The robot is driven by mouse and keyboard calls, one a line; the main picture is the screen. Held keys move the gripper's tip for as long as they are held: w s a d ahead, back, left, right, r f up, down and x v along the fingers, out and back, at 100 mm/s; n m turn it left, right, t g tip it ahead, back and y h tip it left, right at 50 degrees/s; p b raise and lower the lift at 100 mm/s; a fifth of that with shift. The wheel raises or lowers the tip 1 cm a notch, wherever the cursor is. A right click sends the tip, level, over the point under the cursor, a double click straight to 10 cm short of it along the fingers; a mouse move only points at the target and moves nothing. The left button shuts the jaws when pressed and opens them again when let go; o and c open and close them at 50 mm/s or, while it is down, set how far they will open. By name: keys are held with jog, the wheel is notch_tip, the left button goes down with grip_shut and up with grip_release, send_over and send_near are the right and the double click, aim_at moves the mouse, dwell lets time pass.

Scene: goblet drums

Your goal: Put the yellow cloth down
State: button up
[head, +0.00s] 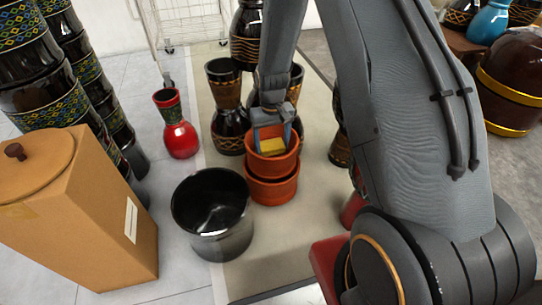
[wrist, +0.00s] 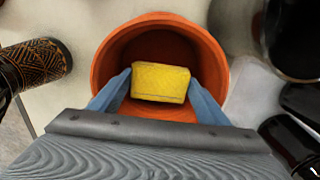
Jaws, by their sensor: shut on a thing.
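The yellow cloth (wrist: 160,82) is a small folded block between the blue fingers of my gripper (wrist: 158,88) in the wrist view. My gripper is shut on it, with a finger at each side. The cloth and fingertips are over or within the mouth of an orange pot (wrist: 103,75); the exact height is hard to tell. In the head view my gripper (head: 272,136) points down into the upper orange pot (head: 272,165), with the yellow cloth (head: 272,146) showing between the fingers. The upper pot is stacked on a second orange pot (head: 274,190).
A black glossy pot (head: 212,215) stands left of the orange pots. Dark goblet drums (head: 226,105) stand behind them, and a red drum (head: 178,125) stands at back left. A cardboard box (head: 80,215) is at front left. Bare floor shows in front of the orange pots.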

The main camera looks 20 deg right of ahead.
aim_at(272, 153)
jog(key=shift+f+b, duration=1.15)
jog(key=shift+f, duration=1.2)
jog(key=shift+f, duration=0.15)
jog(key=o, duration=1)
notch_tip(272, 153, up, 12)
jog(key=p, duration=0.6)
jog(key=shift+r, duration=0.25)
